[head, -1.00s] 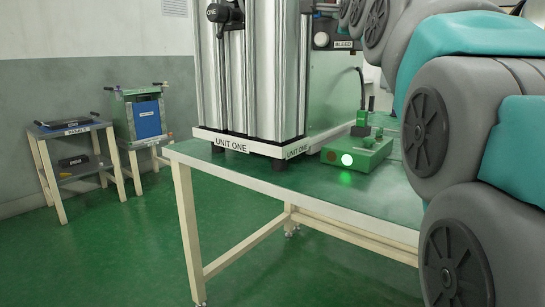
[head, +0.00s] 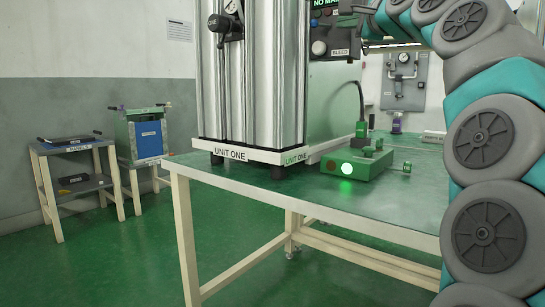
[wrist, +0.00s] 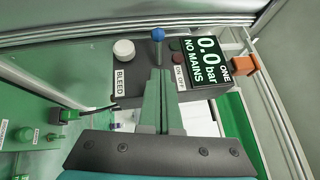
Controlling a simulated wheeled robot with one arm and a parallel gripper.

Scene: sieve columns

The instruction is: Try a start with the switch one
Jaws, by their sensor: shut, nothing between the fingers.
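The control panel of unit one shows in the wrist view with a display (wrist: 208,62) reading "0.0 bar", "NO MAINS" and "ONE". A blue-tipped lever (wrist: 158,35) stands on the panel near a label (wrist: 181,78) reading "ON OFF". My gripper (wrist: 160,75) is shut and empty, its green fingers pointing at the panel just below the lever in the picture. I cannot tell whether they touch anything. The silver column (head: 262,75) of unit one stands on a white base (head: 240,152) labelled "UNIT ONE". In the head view the panel's top is cut off.
A white bleed knob (wrist: 124,49) and a dark red button (wrist: 178,58) flank the lever. An orange block (wrist: 245,63) sits beside the display. A green box (head: 352,163) with a lit lamp and corded plug stands on the table (head: 290,193). A gauge board (head: 404,80) stands behind.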

